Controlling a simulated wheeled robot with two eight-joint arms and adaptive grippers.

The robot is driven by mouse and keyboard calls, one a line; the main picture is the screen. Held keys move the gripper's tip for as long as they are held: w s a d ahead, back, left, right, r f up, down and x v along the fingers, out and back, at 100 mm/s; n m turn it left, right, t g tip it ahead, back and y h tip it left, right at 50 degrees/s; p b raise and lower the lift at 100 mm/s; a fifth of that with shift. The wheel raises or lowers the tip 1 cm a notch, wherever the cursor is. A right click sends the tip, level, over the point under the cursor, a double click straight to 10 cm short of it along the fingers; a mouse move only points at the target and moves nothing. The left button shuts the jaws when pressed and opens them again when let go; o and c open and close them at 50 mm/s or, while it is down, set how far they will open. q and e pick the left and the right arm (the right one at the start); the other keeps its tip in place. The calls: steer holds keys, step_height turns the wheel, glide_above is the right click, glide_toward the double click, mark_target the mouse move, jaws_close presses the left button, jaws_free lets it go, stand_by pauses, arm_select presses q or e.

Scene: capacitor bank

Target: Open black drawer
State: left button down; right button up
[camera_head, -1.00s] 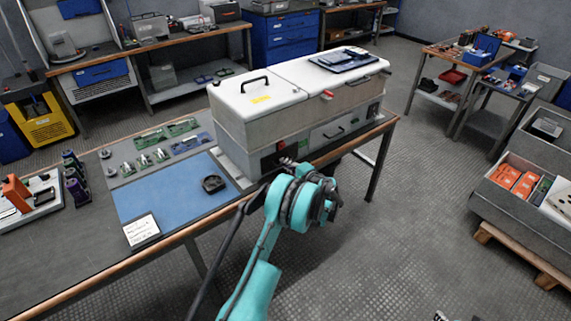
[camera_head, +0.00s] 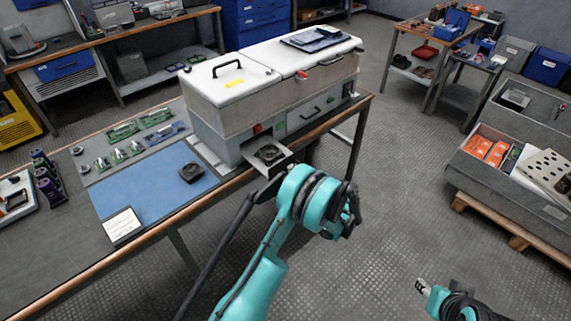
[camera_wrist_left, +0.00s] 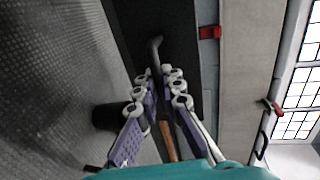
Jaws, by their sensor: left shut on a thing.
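The black drawer (camera_head: 281,159) stands pulled out from the lower front of the grey-and-white machine (camera_head: 235,100). A dark round-topped part (camera_head: 268,153) shows inside it. In the left wrist view, my left gripper (camera_wrist_left: 163,80) is shut on the dark drawer handle (camera_wrist_left: 154,48), with the dark drawer front (camera_wrist_left: 182,40) just beyond. In the head view, my teal left wrist hides the gripper and handle. My right gripper (camera_head: 421,286) is low at the right, away from the machine. It is too small to tell whether it is open.
A blue mat (camera_head: 140,185) with a black square part (camera_head: 191,172) and a white card (camera_head: 122,224) lies left of the drawer. Green boards and small parts lie behind the mat. The floor in front of the bench is clear. A grey crate (camera_head: 480,190) on a pallet stands at right.

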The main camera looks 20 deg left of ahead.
arm_select(q)
steer(key=shift+v, duration=0.85)
steer(key=shift+f, duration=0.25)
steer(key=c, duration=1.9)
jaws_free()
steer(key=v, duration=1.2)
